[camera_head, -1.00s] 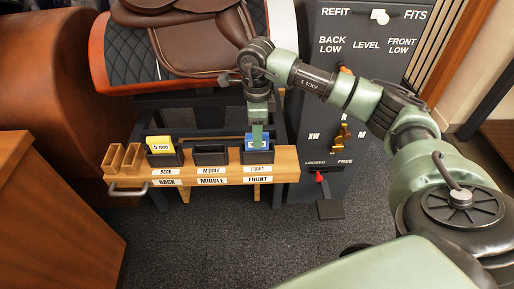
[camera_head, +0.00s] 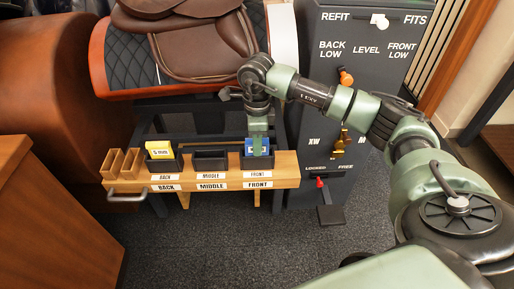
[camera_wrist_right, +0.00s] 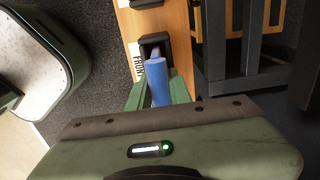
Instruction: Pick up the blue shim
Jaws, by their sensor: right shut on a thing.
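The blue shim (camera_head: 249,147) stands in the dark holder labelled FRONT (camera_head: 257,162) on the wooden rack (camera_head: 285,170). My right gripper (camera_head: 258,152) reaches down over it from above and partly hides it. In the right wrist view the blue shim (camera_wrist_right: 158,82) sits between the two green fingers of my right gripper (camera_wrist_right: 158,90), which are shut on it. Its far end is at the mouth of the dark holder (camera_wrist_right: 154,44). My left gripper is in neither view.
A yellow 5 mm shim (camera_head: 159,150) stands in the BACK holder. The MIDDLE holder (camera_head: 210,161) looks empty. A brown saddle (camera_head: 185,45) lies behind the rack, and a dark panel with levers (camera_head: 370,60) stands to the right.

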